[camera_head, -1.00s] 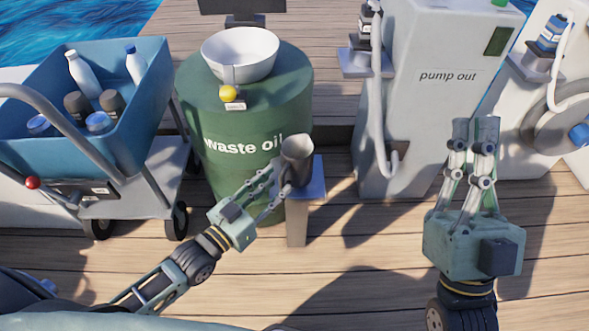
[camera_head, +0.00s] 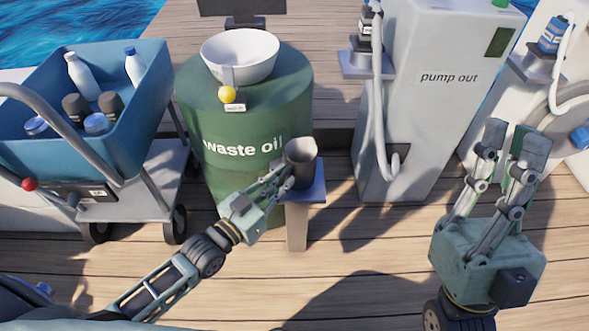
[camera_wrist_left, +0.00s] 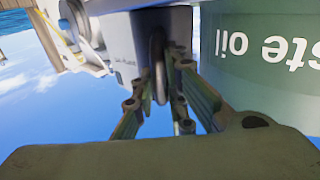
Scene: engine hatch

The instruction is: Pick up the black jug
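The black jug (camera_head: 301,163) stands with its mouth up on the small blue-topped post (camera_head: 317,187), in front of the waste oil drum. My left gripper (camera_head: 283,178) is at the jug's left side. In the left wrist view, the fingers of my left gripper (camera_wrist_left: 165,85) are apart, with the jug's handle (camera_wrist_left: 158,68) between them. A gap shows beside the handle, and I cannot tell if either finger touches it. My right gripper (camera_head: 514,145) is raised at the right, fingers apart and empty, away from the jug.
The green waste oil drum (camera_head: 240,175) with a white bowl (camera_head: 240,55) stands close behind the jug. A blue cart (camera_head: 40,165) with several bottles is at the left. The pump-out cabinet (camera_head: 430,120) stands to the right. Bare deck lies in front.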

